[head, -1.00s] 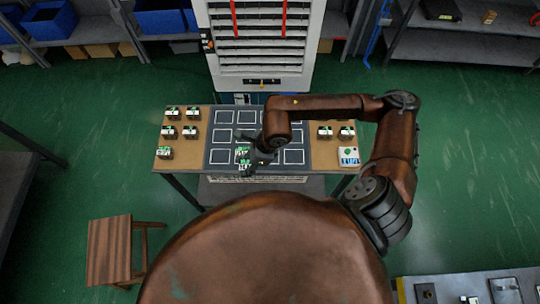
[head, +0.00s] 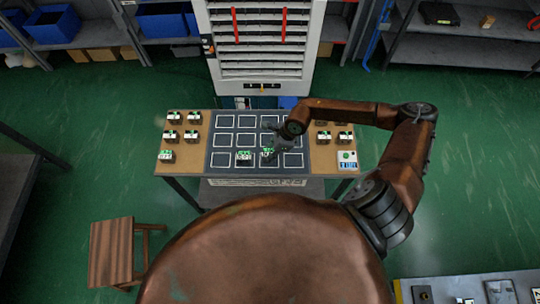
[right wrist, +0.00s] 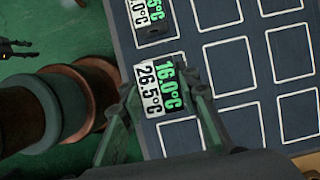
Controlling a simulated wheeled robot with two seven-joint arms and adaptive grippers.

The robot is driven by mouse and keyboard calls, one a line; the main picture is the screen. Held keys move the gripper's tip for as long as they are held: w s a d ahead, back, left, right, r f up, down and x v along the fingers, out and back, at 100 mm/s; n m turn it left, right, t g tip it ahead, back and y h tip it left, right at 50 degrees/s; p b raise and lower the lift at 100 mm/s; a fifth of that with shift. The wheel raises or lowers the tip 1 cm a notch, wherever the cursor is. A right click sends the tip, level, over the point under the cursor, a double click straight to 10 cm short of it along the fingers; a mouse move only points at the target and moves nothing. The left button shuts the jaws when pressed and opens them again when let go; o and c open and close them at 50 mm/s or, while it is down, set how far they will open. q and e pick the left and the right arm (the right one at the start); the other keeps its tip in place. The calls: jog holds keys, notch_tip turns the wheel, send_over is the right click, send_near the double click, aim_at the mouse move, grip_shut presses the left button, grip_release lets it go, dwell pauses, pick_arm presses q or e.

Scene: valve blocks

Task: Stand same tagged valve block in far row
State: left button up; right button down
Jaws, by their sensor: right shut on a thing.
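My right gripper (head: 273,146) is over the dark mat (head: 257,130) with white square outlines. It is shut on a valve block (head: 267,154), which shows near the third column of the near row. In the right wrist view the held block (right wrist: 160,90) shows two readouts, 16.0°C on green and 26.5°C on white, between the fingertips (right wrist: 163,95). I cannot tell how high it is above the mat. Another tagged block (head: 245,158) stands in a near-row square to its left. A dark pronged shape at the wrist view's left edge may be my left gripper (right wrist: 16,47).
Several valve blocks stand on the brown left side (head: 205,150) of the table and more on the right side (head: 321,158). The visible far-row squares are empty. A slatted rack (head: 262,50) stands behind.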

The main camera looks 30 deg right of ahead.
jog(key=shift+w+d+f, duration=0.15)
jog(key=shift+d+f, duration=0.05)
jog(key=shift+f, duration=0.15)
jog(key=shift+f+p, duration=0.35)
jog(key=shift+f, duration=1.05)
jog(key=c, duration=1.5)
grip_release()
jog(key=shift+f, duration=0.1)
jog(key=shift+o, duration=0.2)
jog(key=v, duration=1.2)
jog(key=shift+b, duration=0.35)
